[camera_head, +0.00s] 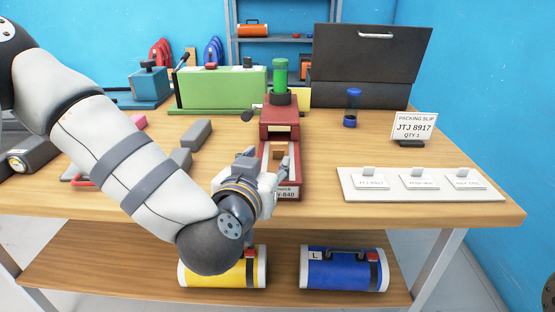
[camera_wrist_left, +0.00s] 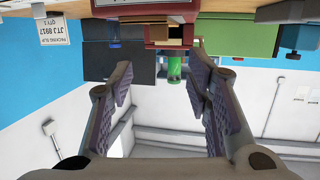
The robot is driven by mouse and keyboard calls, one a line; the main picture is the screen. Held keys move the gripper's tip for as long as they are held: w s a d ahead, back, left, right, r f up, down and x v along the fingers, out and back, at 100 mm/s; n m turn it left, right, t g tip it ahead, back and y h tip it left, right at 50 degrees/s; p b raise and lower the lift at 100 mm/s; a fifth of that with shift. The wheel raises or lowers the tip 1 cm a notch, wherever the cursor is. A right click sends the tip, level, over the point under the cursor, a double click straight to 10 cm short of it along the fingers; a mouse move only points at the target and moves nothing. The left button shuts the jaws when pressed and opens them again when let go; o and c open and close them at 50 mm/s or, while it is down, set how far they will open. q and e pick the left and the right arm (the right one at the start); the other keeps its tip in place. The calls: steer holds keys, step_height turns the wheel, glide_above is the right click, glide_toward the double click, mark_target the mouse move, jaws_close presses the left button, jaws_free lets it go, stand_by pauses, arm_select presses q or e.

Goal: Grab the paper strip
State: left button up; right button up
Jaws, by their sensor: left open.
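A red press-like device (camera_head: 281,125) with a green cylinder (camera_head: 280,73) on top stands mid-table. In its front channel lies a small tan piece (camera_head: 278,152), which may be the paper strip; I cannot tell for sure. My left gripper (camera_head: 268,167) is open and empty at the front of this device, close to the tan piece. In the left wrist view, which is upside down, the open fingers (camera_wrist_left: 160,68) point toward the red device (camera_wrist_left: 172,10) and its tan opening (camera_wrist_left: 174,32), with nothing between them.
Grey blocks (camera_head: 197,134) lie left of the device, with a green machine (camera_head: 220,90) behind. A packing slip sign (camera_head: 413,127) and a white tray (camera_head: 420,193) with labelled tags stand right. A black case (camera_head: 365,70) is at the back. Yellow and blue (camera_head: 345,271) cylinders lie on the lower shelf.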

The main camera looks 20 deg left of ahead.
mark_target(278, 150)
arm_select(q)
steer(key=x, duration=0.5)
steer(key=b+x, duration=0.1)
steer(key=x, duration=0.2)
steer(key=shift+d+f, duration=0.1)
steer(key=shift+f, duration=0.3)
steer(key=c, duration=0.9)
